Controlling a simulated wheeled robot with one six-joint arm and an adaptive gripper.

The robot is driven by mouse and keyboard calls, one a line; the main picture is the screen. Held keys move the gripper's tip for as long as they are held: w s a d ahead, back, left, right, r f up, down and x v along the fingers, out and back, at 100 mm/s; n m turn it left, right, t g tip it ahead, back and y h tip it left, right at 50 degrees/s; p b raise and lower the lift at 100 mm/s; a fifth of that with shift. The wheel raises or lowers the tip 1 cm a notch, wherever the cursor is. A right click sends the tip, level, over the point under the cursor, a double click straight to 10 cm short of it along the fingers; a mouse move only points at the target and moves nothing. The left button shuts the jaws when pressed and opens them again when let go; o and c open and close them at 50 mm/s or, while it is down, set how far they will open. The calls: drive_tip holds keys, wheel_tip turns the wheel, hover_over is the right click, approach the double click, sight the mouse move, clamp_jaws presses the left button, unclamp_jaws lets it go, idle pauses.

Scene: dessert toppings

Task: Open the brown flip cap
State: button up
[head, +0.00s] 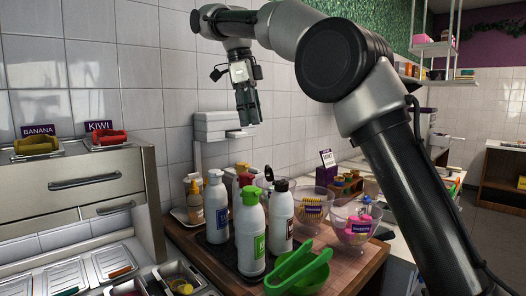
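A white bottle (280,215) with a dark brown cap (281,185) stands upright among several other bottles on a dark tray on the wooden counter. A dark raised piece (268,173) shows just left of and above this cap; I cannot tell whether it is its lid or part of another bottle.
Glass bowls (355,222) stand at right. White holders (218,127) are on the wall.

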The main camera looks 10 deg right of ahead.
sight(266, 167)
drive_tip(key=w+d+f+n+t+h, duration=0.1)
drive_tip(key=f+n, duration=0.4)
drive_tip(key=n, duration=0.1)
drive_tip(key=w+d+f+n+t, duration=0.1)
drive_tip(key=d+f+n, duration=0.1)
drive_tip(key=f+n, duration=0.3)
drive_tip(key=w+d+f+n+t+h, duration=0.1)
drive_tip(key=f+n, duration=0.4)
drive_tip(key=n, duration=0.1)
drive_tip(key=shift+w+d+f+n+h, duration=0.1)
drive_tip(key=shift+d+f+n+h, duration=0.15)
drive_tip(key=shift+d+n+h, duration=0.1)
clamp_jaws()
